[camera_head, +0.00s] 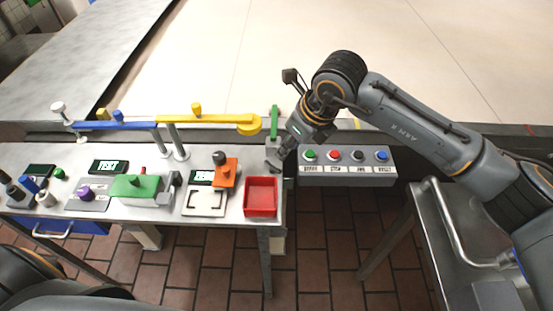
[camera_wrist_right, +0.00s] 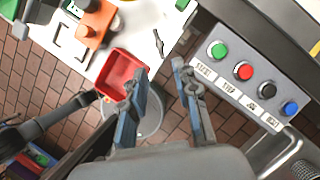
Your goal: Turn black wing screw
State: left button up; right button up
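I cannot pick out a black wing screw for certain. A dark upright piece (camera_head: 175,178) stands beside a green block, and a dark round knob (camera_head: 219,157) sits at an orange block (camera_head: 226,173); both are too small to identify. My left gripper is not visible in the head view.
A red tray (camera_head: 261,197) sits at the bench's right end. A panel (camera_head: 346,178) with green, red, black and blue buttons is right of the gripper. A tiled floor (camera_head: 310,255) lies below.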

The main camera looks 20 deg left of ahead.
aim_at(274, 166)
jog(key=p+x, duration=0.2)
jog(key=x, duration=0.7)
jog(key=shift+a+f, duration=0.2)
jog(key=shift+f, duration=0.1)
jog(key=shift+c, duration=0.4)
grip_shut()
